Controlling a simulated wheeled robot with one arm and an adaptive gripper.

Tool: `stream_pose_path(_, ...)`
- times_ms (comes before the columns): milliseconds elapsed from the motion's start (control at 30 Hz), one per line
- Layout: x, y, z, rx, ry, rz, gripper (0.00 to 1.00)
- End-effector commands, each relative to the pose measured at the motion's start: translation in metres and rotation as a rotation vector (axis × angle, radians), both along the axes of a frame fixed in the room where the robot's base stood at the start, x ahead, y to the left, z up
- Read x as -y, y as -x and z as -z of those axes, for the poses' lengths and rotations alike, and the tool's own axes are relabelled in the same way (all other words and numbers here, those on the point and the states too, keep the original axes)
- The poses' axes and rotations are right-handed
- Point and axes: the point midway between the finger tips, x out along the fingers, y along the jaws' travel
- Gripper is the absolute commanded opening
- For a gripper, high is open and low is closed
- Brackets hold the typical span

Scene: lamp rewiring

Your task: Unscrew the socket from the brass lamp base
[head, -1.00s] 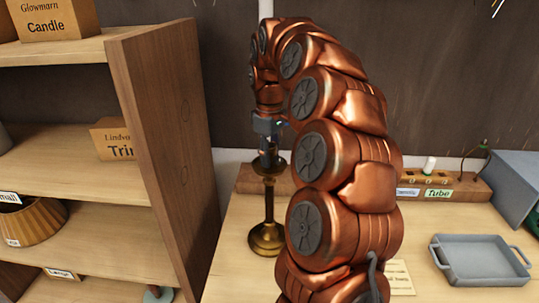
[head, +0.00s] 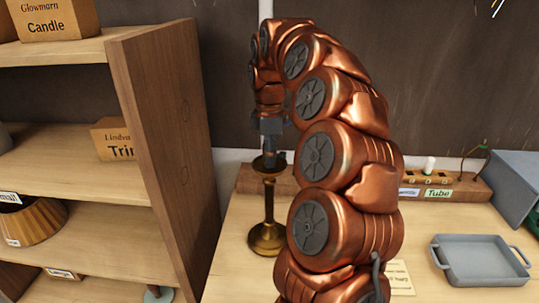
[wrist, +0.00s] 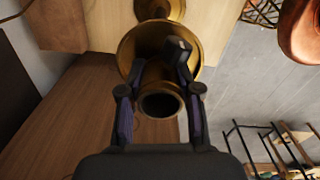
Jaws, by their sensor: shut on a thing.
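The brass lamp base (head: 267,238) stands upright on the table in the head view, with a round foot, slim stem and flared cup at the top. In the wrist view its cup (wrist: 132,45) shows behind the socket. The socket (wrist: 160,104) is a short brass-coloured tube with a dark open end, at the cup. My gripper (head: 268,158) points down over the cup. In the wrist view its dark fingers (wrist: 160,72) are shut on the socket, one on each side. The socket is mostly hidden in the head view, and I cannot tell how far it is threaded in.
A wooden shelf unit (head: 165,150) stands close on the left. A grey tray (head: 480,270) and a paper card (head: 400,278) lie at the right. The table left of the lamp is clear.

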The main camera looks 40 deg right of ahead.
Motion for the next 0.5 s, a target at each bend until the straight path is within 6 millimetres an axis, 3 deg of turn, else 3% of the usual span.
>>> stream_pose_path(267, 0.0002, -0.0001, -0.0012, 0.002, 0.000, -0.022, 0.02)
stream_pose_path(300, 0.0003, -0.0001, -0.0012, 0.002, 0.000, -0.022, 0.34)
stream_pose_path(500, 0.0001, 0.0000, -0.0007, 0.001, 0.000, -0.021, 0.55)
